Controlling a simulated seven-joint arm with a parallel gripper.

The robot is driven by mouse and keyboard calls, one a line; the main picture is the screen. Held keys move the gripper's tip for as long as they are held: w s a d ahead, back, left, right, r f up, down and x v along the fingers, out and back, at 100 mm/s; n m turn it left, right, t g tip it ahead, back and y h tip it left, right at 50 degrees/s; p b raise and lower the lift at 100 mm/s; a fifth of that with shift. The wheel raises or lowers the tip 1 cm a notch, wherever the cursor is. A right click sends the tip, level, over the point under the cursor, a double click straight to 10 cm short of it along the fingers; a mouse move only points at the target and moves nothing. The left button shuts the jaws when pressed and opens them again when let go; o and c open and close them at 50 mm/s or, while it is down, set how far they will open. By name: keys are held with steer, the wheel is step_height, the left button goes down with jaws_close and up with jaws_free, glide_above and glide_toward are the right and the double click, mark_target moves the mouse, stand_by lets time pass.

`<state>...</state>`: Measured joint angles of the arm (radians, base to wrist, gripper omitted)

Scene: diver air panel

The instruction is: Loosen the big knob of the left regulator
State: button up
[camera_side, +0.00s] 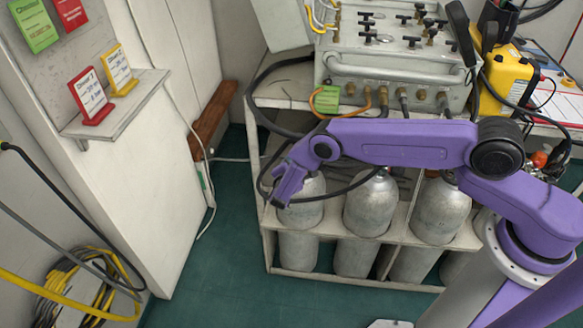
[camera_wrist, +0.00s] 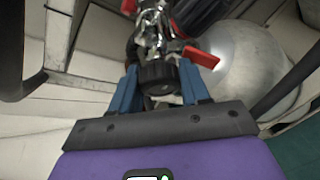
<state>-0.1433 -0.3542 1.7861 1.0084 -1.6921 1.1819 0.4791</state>
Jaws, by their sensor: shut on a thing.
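The black ribbed big knob (camera_wrist: 158,82) sits between the two blue fingers of my gripper (camera_wrist: 160,72) in the wrist view. The fingers press on it from both sides. Behind the knob is the metal body of the regulator (camera_wrist: 150,32), with a red lever (camera_wrist: 200,57) to its right. A silver cylinder (camera_wrist: 250,65) stands beside it. In the side view my gripper (camera_side: 284,190) points down at the left cylinder (camera_side: 303,207). The knob and the regulator are hidden there by my arm.
More cylinders, such as the middle one (camera_side: 371,208), stand in the white rack (camera_side: 345,280). The grey air panel (camera_side: 400,62) is above on the bench. A black hose (camera_side: 262,115) loops close to my gripper.

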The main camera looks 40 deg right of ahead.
steer(key=n+g, duration=0.2)
steer(key=n, duration=0.1)
steer(key=shift+s+f+h, duration=0.1)
steer(key=shift+h, duration=0.2)
steer(key=shift+s+d+f+n+g, duration=0.1)
steer(key=shift+n+g, duration=0.4)
steer(key=o, duration=1)
